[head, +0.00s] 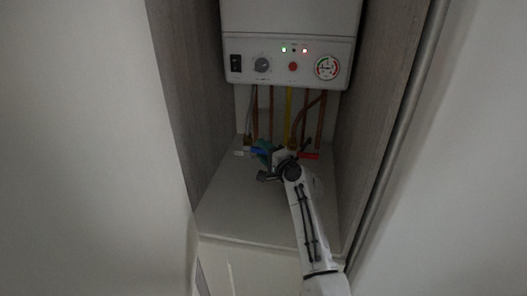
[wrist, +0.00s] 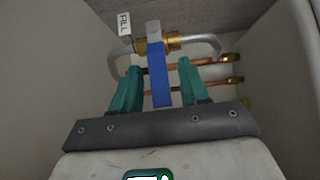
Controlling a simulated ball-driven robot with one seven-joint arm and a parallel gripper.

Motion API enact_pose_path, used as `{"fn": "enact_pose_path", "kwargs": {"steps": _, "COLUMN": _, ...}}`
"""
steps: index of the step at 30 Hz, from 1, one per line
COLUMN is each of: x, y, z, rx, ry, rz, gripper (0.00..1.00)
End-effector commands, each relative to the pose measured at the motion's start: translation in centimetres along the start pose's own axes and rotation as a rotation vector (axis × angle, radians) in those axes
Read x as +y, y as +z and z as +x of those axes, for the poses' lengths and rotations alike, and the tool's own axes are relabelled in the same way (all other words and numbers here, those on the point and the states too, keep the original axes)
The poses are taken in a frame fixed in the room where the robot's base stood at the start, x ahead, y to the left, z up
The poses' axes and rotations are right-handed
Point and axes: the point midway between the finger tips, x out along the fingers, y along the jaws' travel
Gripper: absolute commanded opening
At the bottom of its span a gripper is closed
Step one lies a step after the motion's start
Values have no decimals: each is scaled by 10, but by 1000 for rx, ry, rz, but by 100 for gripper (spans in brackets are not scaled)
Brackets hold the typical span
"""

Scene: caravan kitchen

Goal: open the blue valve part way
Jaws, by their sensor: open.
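The blue valve has a long blue lever (wrist: 160,75) on a brass body (wrist: 157,43) in a grey hose loop in the wrist view. A white tag (wrist: 124,23) reading "FILL" hangs at its left. My gripper (wrist: 158,67) is open, with one teal finger on each side of the lever. Gaps show on both sides, so neither finger appears to touch it. In the head view, my gripper and the valve overlap below the boiler, and only a small blue patch (head: 258,153) shows there.
A white boiler (head: 290,18) with knob, lights and gauge hangs above. Copper and yellow pipes (head: 288,110) run down behind my gripper. A red handle or tag (head: 309,156) lies just right of it. Grey wood walls close in the niche; the shelf (head: 250,215) in front is bare.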

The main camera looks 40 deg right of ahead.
Motion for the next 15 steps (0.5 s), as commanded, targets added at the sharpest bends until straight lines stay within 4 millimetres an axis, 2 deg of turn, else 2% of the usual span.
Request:
{"fn": "enact_pose_path", "kwargs": {"steps": 8, "x": 0, "y": 0, "z": 1, "rx": 0, "ry": 1, "rz": 0, "gripper": 44}}
{"fn": "enact_pose_path", "kwargs": {"steps": 15, "x": 0, "y": 0, "z": 1, "rx": 0, "ry": 1, "rz": -1, "gripper": 21}}
